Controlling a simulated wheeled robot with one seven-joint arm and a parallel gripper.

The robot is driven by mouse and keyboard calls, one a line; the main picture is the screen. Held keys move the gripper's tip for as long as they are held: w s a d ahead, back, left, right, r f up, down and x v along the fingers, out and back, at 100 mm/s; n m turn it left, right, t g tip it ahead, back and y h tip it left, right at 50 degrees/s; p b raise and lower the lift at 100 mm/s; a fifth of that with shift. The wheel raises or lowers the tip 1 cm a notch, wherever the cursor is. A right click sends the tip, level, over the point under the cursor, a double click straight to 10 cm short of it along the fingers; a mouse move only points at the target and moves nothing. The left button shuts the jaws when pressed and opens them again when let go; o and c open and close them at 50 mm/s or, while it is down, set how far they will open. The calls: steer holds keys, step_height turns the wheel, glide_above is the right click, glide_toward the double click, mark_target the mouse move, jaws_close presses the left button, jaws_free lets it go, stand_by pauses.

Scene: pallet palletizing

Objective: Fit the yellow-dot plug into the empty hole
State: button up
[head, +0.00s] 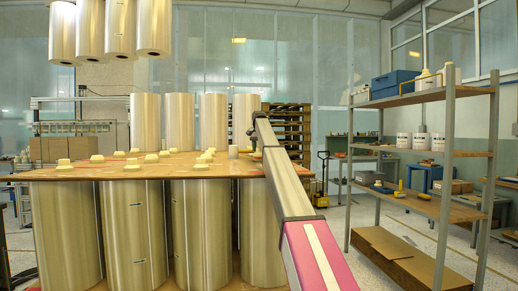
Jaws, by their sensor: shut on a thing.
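A brown layer board (110,174) lies on top of several large metallic rolls. Several pale yellow plugs (132,166) stand up from the board, spread from its left end to its middle. No yellow dot can be made out on any of them at this size. My gripper (252,142) is at the far end of my arm, low over the right part of the board. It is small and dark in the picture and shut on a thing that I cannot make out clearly. The empty hole is not visible; the low view angle and my arm hide part of the board.
Upright rolls (180,122) stand along the board's back edge, close to my gripper. More rolls (154,28) hang above at the upper left. A metal shelf (446,200) with buckets and boxes stands at right. Open floor (335,225) lies between board and shelf.

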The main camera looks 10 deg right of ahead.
steer(key=shift+f, duration=0.7)
stand_by(0.6)
steer(key=o, duration=1)
steer(key=shift+c, duration=0.2)
